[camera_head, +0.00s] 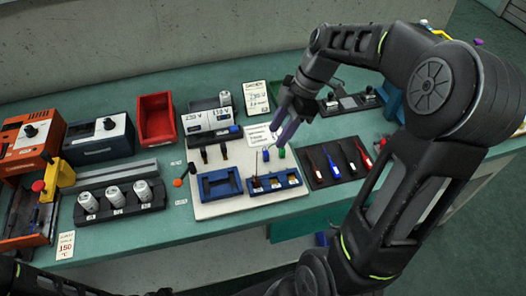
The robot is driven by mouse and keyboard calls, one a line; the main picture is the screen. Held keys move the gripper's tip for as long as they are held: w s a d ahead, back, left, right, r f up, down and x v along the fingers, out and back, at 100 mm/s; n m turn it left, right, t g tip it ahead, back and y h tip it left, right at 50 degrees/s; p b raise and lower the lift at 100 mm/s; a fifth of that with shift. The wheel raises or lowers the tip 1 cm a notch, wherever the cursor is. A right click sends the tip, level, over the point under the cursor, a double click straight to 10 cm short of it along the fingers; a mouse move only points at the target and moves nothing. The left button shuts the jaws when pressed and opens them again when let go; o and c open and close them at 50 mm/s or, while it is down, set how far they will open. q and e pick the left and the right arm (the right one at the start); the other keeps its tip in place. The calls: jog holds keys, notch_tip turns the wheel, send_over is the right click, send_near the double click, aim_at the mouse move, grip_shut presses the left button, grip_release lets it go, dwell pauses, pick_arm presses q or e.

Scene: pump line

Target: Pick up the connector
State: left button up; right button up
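My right gripper (287,128) hangs over the back right of the white board (230,206), reached by my arm from the right. Its fingers look purple-grey and point down; their gap is too small to judge. Small upright parts stand on the board: a blue one (266,155) and a green one (282,153) just below the fingers, and dark ones (223,151) further left. A blue divided tray (262,190) in front holds small pale pieces. I cannot tell which part is the connector. My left gripper is not seen; only dark arm parts show at the bottom left.
A blue empty holder (220,189) sits beside the divided tray. A meter box (209,121) stands behind. A dark mat (335,163) with screwdrivers lies to the right. A red bin (156,118), a rack of white cylinders (118,202) and orange equipment (32,139) stand left.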

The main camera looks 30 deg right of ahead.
aim_at(267, 152)
jog(key=shift+x, duration=1.35)
jog(key=shift+w, duration=0.1)
jog(key=p+x, duration=0.1)
jog(key=x, duration=0.4)
jog(key=shift+f, duration=0.2)
jog(key=shift+d, duration=0.1)
jog(key=shift+c, duration=0.3)
grip_shut()
